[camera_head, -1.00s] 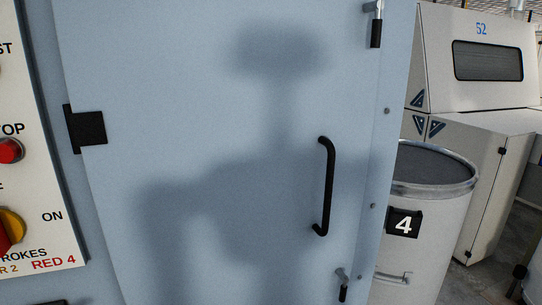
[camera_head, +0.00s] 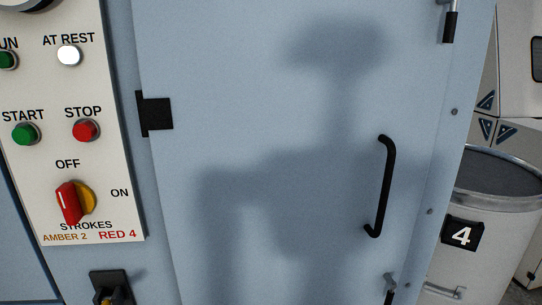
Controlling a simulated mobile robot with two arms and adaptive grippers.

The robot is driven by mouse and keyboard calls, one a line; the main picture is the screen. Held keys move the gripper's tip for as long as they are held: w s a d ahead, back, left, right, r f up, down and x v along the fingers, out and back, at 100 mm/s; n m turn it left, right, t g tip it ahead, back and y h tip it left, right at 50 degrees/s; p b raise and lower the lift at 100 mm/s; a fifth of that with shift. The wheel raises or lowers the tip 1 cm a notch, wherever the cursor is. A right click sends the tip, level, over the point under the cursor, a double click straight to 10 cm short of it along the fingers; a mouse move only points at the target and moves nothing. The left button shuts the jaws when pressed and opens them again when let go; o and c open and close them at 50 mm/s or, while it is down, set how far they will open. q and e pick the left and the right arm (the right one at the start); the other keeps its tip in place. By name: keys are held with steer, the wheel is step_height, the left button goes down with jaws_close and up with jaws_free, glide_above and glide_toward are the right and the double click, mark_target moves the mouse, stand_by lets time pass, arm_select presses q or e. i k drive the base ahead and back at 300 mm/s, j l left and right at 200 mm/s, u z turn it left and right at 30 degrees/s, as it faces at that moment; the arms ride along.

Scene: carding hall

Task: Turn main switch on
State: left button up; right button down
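The main switch (camera_head: 68,203) is a red rotary handle on a yellow disc, low on the white control panel (camera_head: 118,215) at the left. Its handle stands near upright, tilted a little to the left, with its white mark towards the OFF label (camera_head: 67,164). The ON label (camera_head: 119,193) is to its right. Neither of my grippers is in view; only a shadow shows on the cabinet door.
The panel also has a green START button (camera_head: 26,133), a red STOP button (camera_head: 86,130) and a white AT REST lamp (camera_head: 68,55). The blue door (camera_head: 240,110) has a black handle (camera_head: 384,188). A drum (camera_head: 490,215) marked 4 stands at the right. A black fitting (camera_head: 112,285) sits below the panel.

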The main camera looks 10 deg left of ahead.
mark_target(76, 200)
steer(key=u, duration=1.55)
